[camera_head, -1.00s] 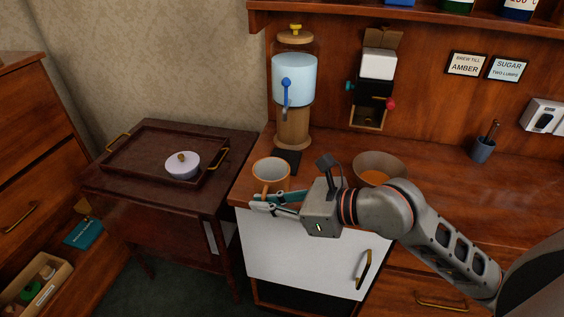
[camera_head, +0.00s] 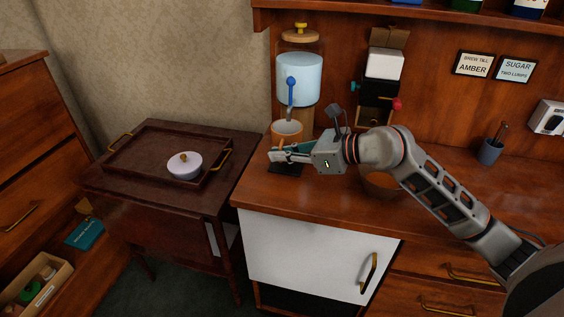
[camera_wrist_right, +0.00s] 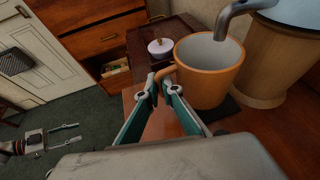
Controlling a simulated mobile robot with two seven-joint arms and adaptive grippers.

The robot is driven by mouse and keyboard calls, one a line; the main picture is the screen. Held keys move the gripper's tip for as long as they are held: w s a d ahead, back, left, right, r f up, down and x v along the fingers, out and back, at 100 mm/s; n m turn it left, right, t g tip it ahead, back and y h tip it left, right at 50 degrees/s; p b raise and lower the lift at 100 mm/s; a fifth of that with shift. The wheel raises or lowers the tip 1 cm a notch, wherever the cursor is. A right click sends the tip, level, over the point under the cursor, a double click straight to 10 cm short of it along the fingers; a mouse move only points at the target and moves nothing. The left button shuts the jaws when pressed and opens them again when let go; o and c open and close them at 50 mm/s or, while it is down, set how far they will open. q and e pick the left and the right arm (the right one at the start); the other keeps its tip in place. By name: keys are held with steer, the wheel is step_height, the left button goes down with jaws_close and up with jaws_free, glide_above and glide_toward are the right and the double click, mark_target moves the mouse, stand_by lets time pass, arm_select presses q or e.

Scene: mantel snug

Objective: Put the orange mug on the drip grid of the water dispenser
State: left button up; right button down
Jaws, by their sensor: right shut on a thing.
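The orange mug (camera_head: 287,136) is upright, with a pale inside, below the blue-handled tap (camera_head: 291,90) of the water dispenser (camera_head: 299,78). My right gripper (camera_head: 274,155) is shut on its handle, which shows between the fingertips (camera_wrist_right: 161,84) in the wrist view. The mug (camera_wrist_right: 206,82) appears raised, with its rim close to the metal spout (camera_wrist_right: 236,14). The dark drip grid (camera_head: 287,169) lies on the counter, partly hidden by my gripper. Whether the mug is centred over it is unclear. My left gripper (camera_wrist_right: 79,132) is open and empty, low in the wrist view.
A bowl (camera_head: 381,187) stands behind my right arm, mostly hidden. A black-and-white wall dispenser (camera_head: 384,65) hangs right of the water dispenser. A tray (camera_head: 135,165) with a white lidded pot (camera_head: 184,166) is on the left cabinet. The front counter is clear.

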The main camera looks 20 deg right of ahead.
steer(key=shift+w+d+r, duration=0.1)
steer(key=shift+w+d, duration=0.15)
steer(key=shift+w, duration=0.15)
steer(key=shift+w+d+f, duration=0.1)
steer(key=shift+w+f, duration=0.05)
steer(key=shift+f, duration=1.6)
steer(key=shift+f+b, duration=0.15)
steer(key=shift+b, duration=0.15)
steer(key=c, duration=2.2)
jaws_free()
steer(key=shift+c, duration=0.2)
